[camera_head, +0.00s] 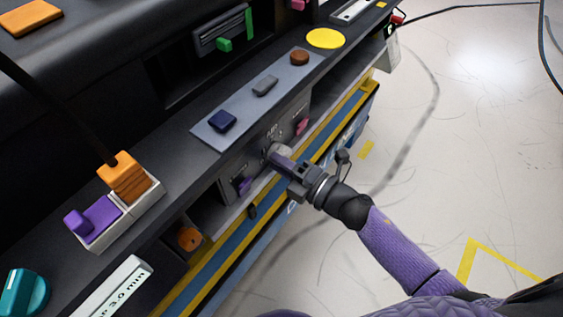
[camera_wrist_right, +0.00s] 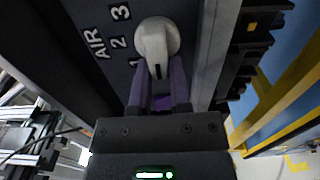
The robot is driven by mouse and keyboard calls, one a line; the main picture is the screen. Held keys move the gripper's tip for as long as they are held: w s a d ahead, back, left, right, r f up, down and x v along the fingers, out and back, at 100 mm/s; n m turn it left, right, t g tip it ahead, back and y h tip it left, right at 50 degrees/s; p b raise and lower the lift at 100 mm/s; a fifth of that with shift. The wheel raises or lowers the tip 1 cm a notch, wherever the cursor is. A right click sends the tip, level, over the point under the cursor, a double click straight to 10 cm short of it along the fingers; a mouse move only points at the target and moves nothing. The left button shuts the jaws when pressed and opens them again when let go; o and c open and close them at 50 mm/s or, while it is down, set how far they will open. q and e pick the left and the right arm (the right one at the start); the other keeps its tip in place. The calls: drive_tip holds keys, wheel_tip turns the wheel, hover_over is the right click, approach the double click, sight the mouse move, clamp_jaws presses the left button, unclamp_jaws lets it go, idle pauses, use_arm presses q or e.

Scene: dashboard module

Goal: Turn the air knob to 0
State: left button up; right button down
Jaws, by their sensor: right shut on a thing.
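The air knob (camera_wrist_right: 157,42) is a light grey-white knob with a dark pointer line, on the dark front panel beside the printed word AIR and the numbers 1, 2 and 3. In the head view the knob (camera_head: 276,151) is small and partly hidden by my gripper. My right gripper (camera_wrist_right: 160,85) is shut on the knob, with its purple fingers on either side of it. It also shows in the head view (camera_head: 287,162), reaching in from the lower right. The number the pointer marks cannot be read clearly. My left gripper is not in view.
Pink (camera_head: 302,125) and purple (camera_head: 243,185) controls flank the air knob on the panel. A grey plate (camera_head: 243,105) with blue, grey and brown buttons lies above. An orange and purple switch block (camera_head: 140,205) stands left. Open floor (camera_head: 470,130) lies right.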

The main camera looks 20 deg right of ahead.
drive_tip(key=shift+r, duration=0.1)
drive_tip(key=c, duration=0.6)
unclamp_jaws()
drive_tip(key=shift+o, duration=0.2)
drive_tip(key=shift+w, duration=0.15)
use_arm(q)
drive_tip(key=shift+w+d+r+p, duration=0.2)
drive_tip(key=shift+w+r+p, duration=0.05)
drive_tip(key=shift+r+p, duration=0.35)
use_arm(e)
drive_tip(key=v, duration=1)
